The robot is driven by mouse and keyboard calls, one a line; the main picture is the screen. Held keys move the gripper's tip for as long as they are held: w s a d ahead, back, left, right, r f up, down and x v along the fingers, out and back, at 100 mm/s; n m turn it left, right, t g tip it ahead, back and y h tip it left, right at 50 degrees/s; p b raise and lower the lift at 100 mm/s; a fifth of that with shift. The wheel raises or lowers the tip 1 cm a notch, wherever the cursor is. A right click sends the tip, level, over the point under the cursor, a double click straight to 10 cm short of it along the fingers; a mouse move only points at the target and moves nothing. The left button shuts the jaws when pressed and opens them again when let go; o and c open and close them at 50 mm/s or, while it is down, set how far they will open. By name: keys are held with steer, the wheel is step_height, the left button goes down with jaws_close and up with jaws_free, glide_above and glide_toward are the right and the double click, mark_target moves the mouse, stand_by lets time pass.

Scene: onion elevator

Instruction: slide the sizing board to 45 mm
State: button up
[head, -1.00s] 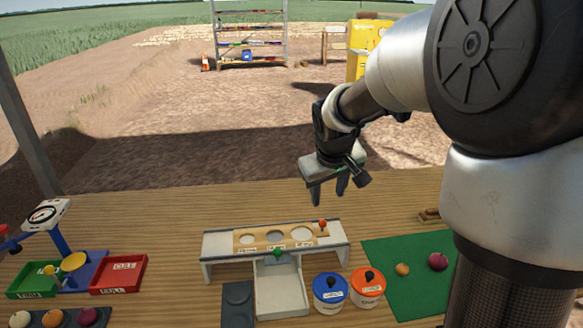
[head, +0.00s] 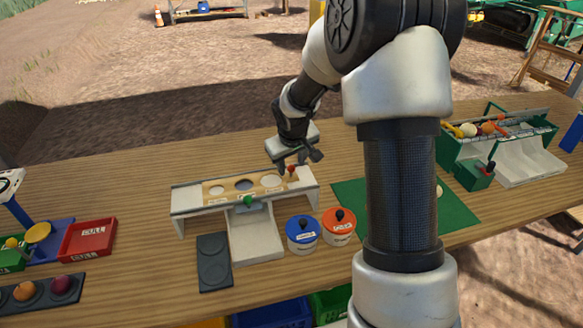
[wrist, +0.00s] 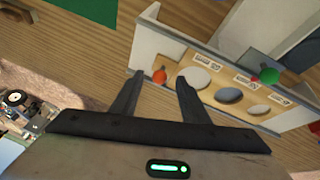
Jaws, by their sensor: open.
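The sizing board (head: 216,190) is a tan strip with several round holes, set in a white and grey stand (head: 186,199) in the middle of the table. It also shows in the wrist view (wrist: 205,98). A red knob (head: 291,169) stands at its right end in the head view; the knob (wrist: 159,76) is near my fingertips in the wrist view. A green knob (head: 248,201) is at the stand's front edge. The labels by the holes are too small to read. My gripper (head: 291,168) is open and empty, just above and behind the red knob, apparently not touching it.
A white chute (head: 256,240) runs forward from the stand, with a dark two-dish tray (head: 214,262) left of it. Blue (head: 302,235) and orange (head: 338,226) lidded pots stand to the right. A red tray (head: 88,240) is at left, a green sorter (head: 474,172) at right.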

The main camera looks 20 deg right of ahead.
steer(key=shift+x, duration=0.95)
jaws_close()
steer(key=d+p, duration=0.3)
steer(key=d, duration=0.5)
steer(key=shift+p, duration=0.35)
steer(key=shift+d, duration=0.15)
steer(key=shift+o, duration=0.2)
jaws_free()
steer(key=shift+r, duration=0.1)
